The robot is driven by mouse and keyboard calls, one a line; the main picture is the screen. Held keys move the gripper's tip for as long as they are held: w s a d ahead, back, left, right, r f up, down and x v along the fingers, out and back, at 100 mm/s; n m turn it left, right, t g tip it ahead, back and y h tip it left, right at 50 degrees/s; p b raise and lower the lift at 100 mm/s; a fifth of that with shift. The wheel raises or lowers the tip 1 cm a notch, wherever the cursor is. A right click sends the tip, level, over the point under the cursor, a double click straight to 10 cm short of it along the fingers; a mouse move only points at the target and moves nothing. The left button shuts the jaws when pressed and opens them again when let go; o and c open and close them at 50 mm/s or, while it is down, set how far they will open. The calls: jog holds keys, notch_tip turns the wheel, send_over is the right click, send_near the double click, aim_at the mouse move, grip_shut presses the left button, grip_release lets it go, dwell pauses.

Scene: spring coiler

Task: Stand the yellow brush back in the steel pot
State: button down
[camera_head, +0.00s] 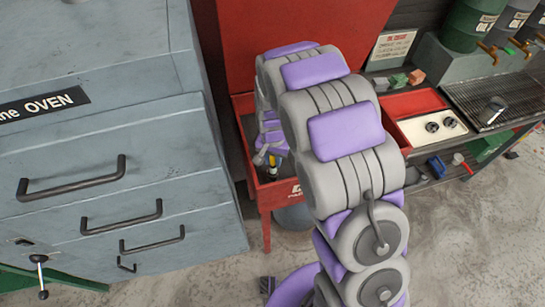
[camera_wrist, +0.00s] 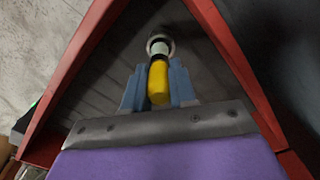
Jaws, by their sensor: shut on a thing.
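My gripper (camera_wrist: 158,88) is shut on the yellow brush (camera_wrist: 158,82), its blue-grey fingers on either side of the yellow part. Beyond the fingers the brush shows a pale band and a round, light end. Whether the brush touches the tray floor is unclear. A small steel pot (camera_head: 495,110), dark-sided with a light rim, stands on the grated bench at the right, well apart from my gripper.
The red tray's walls (camera_wrist: 240,65) close in on both sides of my gripper. A grey drawer cabinet (camera_head: 110,190) stands at left. At right are a red box with a white dial panel (camera_head: 425,127), small blocks (camera_head: 398,82) and green and grey drums (camera_head: 468,25).

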jog(key=shift+d+f, duration=0.15)
jog(key=shift+f, duration=0.05)
jog(key=c, duration=0.8)
grip_release()
jog(key=shift+c, duration=0.2)
notch_tip(320, 180, up, 17)
jog(key=p, duration=0.3)
jog(key=shift+a+r, duration=0.15)
jog(key=shift+a, duration=0.05)
jog(key=s+d+r+n+g, duration=0.1)
jog(key=s+d+r, duration=0.35)
jog(key=s, duration=0.25)
jog(key=s+d+r, duration=0.3)
jog(key=s+d, duration=0.2)
jog(key=s, duration=0.2)
jog(key=s+d+n, duration=0.1)
jog(key=s+d, duration=0.1)
jog(key=s, duration=0.7)
jog(key=s+d+r+n+g, duration=0.1)
jog(key=s+d, duration=0.1)
jog(key=s, duration=0.7)
jog(key=shift+s+d, duration=0.15)
jog(key=shift+d, duration=0.1)
